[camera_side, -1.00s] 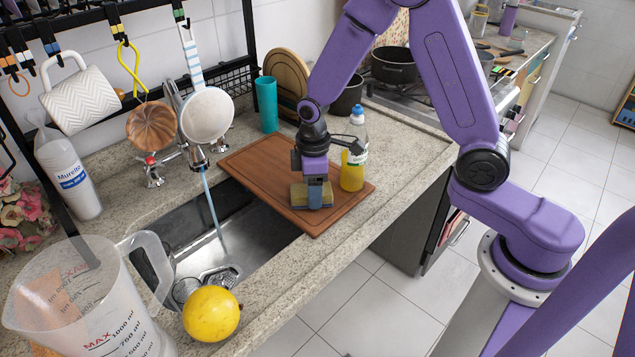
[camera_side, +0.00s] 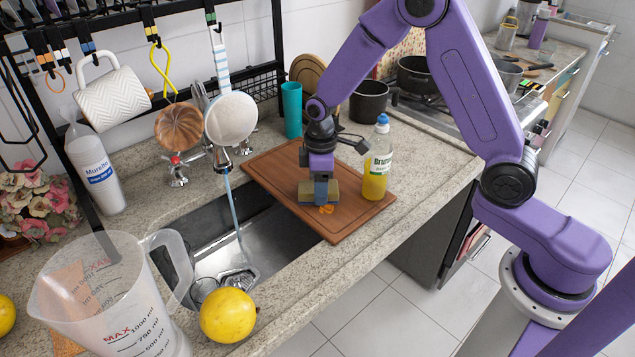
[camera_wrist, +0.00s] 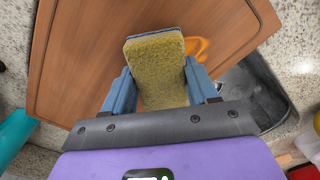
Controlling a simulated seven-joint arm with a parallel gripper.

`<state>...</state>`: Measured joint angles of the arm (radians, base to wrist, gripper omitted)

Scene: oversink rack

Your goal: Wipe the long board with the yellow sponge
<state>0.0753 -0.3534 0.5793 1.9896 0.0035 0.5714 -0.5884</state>
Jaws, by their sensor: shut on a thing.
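The long brown wooden board (camera_side: 276,172) lies across the far end of the sink, partly on the counter. My gripper (camera_side: 320,194) is over its middle, pointing down. It is shut on the yellow sponge (camera_side: 335,190), which sits at the board's surface; whether it presses on it I cannot tell. In the wrist view the sponge (camera_wrist: 158,70) lies between the two blue fingers, with a dark edge at its far side. An orange mark (camera_side: 326,210) is on the board just in front of the sponge; it also shows in the wrist view (camera_wrist: 197,46).
A bottle of yellow liquid (camera_side: 376,165) stands at the board's right edge, close to my gripper. A teal cup (camera_side: 291,110) stands behind the board. The sink (camera_side: 275,238) has running water. A measuring jug (camera_side: 110,305) and a yellow fruit (camera_side: 228,315) are in front.

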